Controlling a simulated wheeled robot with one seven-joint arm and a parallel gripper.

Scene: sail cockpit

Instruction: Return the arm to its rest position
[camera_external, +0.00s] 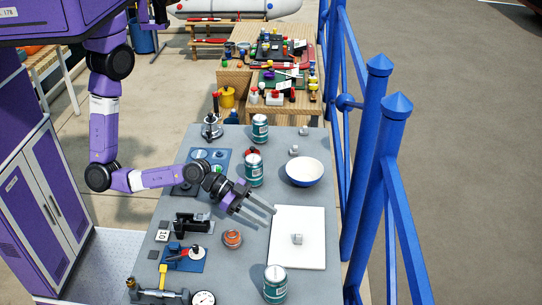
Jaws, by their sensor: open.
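My purple arm reaches in from the upper left over the grey table (222,285). I see nothing between the fingers. A small light grey piece (297,239) lies on the board, apart from the fingers. A teal and white can (254,171) stands just behind the gripper. A round orange-topped item (232,239) sits in front of it.
A white bowl with a blue outside (304,172) stands behind the board. Other cans stand at the back (260,128) and front (275,284). Fittings and a black device (193,224) line the left side. A blue railing (372,160) runs along the right edge.

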